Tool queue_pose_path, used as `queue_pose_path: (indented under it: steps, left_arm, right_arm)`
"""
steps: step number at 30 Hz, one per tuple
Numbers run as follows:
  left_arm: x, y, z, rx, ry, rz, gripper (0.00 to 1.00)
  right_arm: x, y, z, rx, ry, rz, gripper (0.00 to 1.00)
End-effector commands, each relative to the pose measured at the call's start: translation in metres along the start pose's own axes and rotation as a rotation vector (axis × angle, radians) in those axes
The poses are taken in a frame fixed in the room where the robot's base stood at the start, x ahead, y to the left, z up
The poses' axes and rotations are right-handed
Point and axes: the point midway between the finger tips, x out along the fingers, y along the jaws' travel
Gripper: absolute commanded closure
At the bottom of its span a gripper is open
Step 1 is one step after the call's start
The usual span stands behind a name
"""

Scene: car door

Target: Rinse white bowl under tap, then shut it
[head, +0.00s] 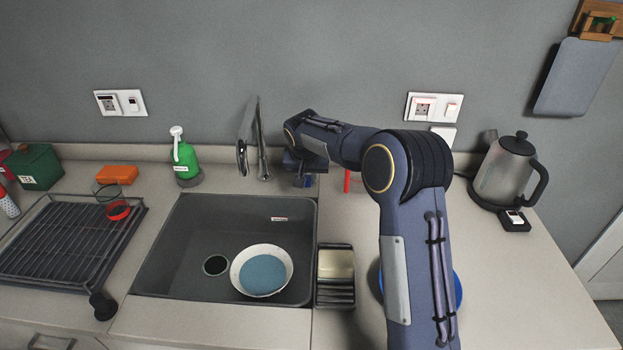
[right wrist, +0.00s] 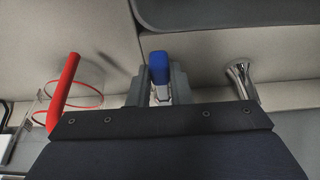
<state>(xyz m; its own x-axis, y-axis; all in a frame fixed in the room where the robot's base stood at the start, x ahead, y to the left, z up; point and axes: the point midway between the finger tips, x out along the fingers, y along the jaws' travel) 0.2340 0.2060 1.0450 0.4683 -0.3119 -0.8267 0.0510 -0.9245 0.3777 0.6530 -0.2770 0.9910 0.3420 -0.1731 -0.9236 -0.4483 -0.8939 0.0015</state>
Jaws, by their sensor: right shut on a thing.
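The white bowl (head: 236,277) sits in the dark sink (head: 190,240), right of the drain; its inside shows a flat blue surface, and I cannot tell if that is water. The chrome tap (head: 256,140) rises behind the sink; I see no stream below its spout. My right gripper (head: 303,180) is low behind the sink, right of the tap. In the right wrist view my right gripper (right wrist: 159,88) is shut on a blue-tipped handle (right wrist: 159,66), with the tap's chrome base (right wrist: 240,80) apart to its right. The handle's lower part is hidden. My left gripper is out of view.
A kettle (head: 508,170) stands at the right. A red upright thing (right wrist: 64,92) is near my right gripper.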

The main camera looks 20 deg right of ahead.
Motion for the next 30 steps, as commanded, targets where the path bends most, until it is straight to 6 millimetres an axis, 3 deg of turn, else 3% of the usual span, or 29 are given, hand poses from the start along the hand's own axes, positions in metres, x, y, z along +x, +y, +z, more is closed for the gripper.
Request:
queue_pose_path:
  steps: [5,6,10,20,30]
  left_arm:
    - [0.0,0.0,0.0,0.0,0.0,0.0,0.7]
    - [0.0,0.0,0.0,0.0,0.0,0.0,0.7]
    - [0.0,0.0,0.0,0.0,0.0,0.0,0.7]
    - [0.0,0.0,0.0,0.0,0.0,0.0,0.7]
    - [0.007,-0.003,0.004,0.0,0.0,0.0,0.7]
  right_arm:
    - [-0.001,0.0,0.0,0.005,0.0,-0.003,1.0]
    - [-0.001,0.0,0.0,0.005,0.0,-0.003,0.78]
    - [0.0,0.0,0.0,0.003,0.0,-0.003,0.61]
    - [-0.003,0.0,0.0,0.001,0.001,-0.003,0.6]
    - [-0.055,-0.001,0.0,0.002,0.003,-0.006,0.6]
